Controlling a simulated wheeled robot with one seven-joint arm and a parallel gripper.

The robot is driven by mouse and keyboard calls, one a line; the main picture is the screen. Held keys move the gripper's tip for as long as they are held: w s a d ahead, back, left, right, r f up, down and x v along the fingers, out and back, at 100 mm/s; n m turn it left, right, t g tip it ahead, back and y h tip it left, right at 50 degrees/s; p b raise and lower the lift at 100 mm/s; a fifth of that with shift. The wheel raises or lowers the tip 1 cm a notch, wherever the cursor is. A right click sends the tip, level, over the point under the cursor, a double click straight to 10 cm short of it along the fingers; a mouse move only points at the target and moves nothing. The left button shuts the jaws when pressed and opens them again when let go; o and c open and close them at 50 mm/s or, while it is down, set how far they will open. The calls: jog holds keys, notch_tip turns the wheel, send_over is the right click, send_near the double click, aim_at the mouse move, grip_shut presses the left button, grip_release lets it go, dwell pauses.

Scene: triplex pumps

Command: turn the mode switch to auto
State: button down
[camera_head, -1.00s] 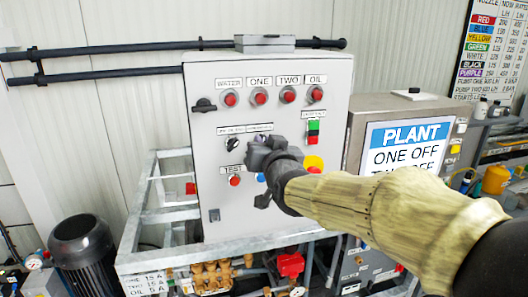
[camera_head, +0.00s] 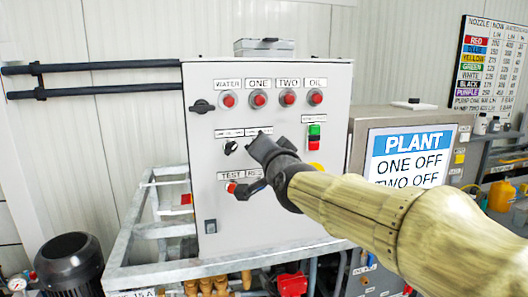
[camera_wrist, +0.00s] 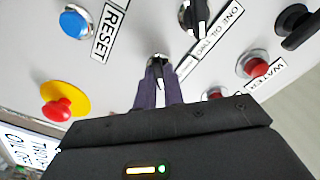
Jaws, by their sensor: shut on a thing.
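The grey control panel (camera_head: 270,215) stands upright in front of me. My gripper (camera_head: 257,146) is at its middle row, under a white label, and hides the switch there. In the wrist view, my gripper's two dark purple fingers (camera_wrist: 158,90) are shut together on a small switch knob with a silvery collar (camera_wrist: 157,60). This seems to be the mode switch. Its pointer position and the auto mark cannot be read. A second black rotary switch (camera_head: 231,147) sits just left of it; in the wrist view a black switch (camera_wrist: 197,15) shows above right of the fingers.
Red buttons (camera_head: 259,99) line the panel's top row. A blue reset button (camera_wrist: 76,21) and a red-and-yellow stop button (camera_wrist: 62,108) are near my gripper. A black handle (camera_head: 201,106) sticks out at left. The plant sign box (camera_head: 410,155) stands right, behind my arm.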

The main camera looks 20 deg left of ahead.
jog(key=c, duration=1.5)
grip_release()
jog(key=b+v, duration=0.1)
jog(key=v, duration=1.3)
jog(key=shift+s+r, duration=0.3)
jog(key=shift+s, duration=0.15)
jog(key=shift+s+d, duration=0.1)
